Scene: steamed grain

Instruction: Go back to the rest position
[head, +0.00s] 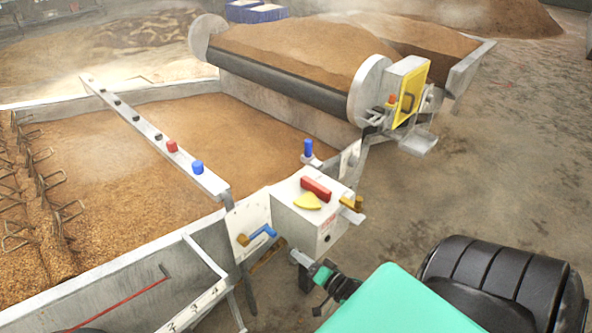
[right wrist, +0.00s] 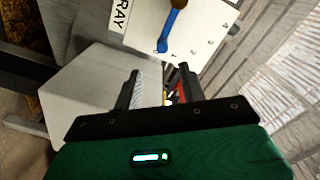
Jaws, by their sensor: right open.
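My right gripper (head: 326,287) comes in from the lower right in the head view, behind a green wrist housing. It is at the lower side of a pale control box (head: 309,222) with a red handle and a yellow piece on top. In the right wrist view the two dark fingers of the right gripper (right wrist: 158,80) stand apart with nothing clearly held between them. Beyond them are pale panels and a blue lever (right wrist: 172,30) on a plate with partly visible lettering. I cannot tell whether the fingers touch anything. My left gripper is not in view.
A metal trough (head: 120,262) of brown grain fills the left, crossed by a rail (head: 140,125) with red and blue knobs. A blue-and-orange handle (head: 262,236) sits on the trough's end. A grain-loaded conveyor (head: 290,86) stands behind. Floor (head: 490,170) at right looks clear.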

